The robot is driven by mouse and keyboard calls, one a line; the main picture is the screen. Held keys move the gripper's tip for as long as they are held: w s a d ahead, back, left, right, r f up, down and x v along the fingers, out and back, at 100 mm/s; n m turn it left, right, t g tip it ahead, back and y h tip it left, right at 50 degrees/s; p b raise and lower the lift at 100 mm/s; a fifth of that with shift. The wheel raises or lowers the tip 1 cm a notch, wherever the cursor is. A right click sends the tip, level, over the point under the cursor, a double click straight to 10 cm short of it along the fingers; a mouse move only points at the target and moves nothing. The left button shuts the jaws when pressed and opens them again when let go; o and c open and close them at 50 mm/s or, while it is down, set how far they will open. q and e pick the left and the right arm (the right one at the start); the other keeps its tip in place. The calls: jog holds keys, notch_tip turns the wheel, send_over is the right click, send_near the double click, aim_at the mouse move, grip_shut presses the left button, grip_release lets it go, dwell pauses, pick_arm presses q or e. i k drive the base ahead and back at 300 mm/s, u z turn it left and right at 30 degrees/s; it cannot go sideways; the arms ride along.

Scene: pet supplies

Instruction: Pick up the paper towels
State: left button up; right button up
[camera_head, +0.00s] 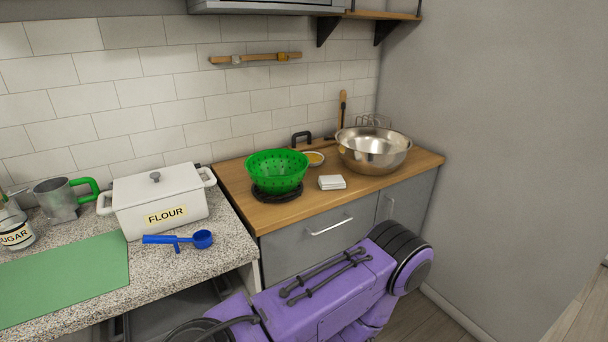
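A small flat white stack (332,182), which looks like folded paper towels, lies on the wooden counter. It sits right of the green colander and in front of the steel bowl, near the counter's front edge. It is too small to make out in detail. A purple arm link of mine crosses the lower middle of the view, below the counter. Neither of my grippers shows.
A green colander (276,170) and a steel bowl (373,150) flank the stack, with a small bowl (314,158) behind. A flour canister (158,200), blue scoop (180,240) and green mat (65,280) are on the speckled counter. A wall closes the right side.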

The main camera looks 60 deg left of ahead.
aim_at(328, 182)
jog(key=k, duration=0.2)
jog(key=u, duration=1.05)
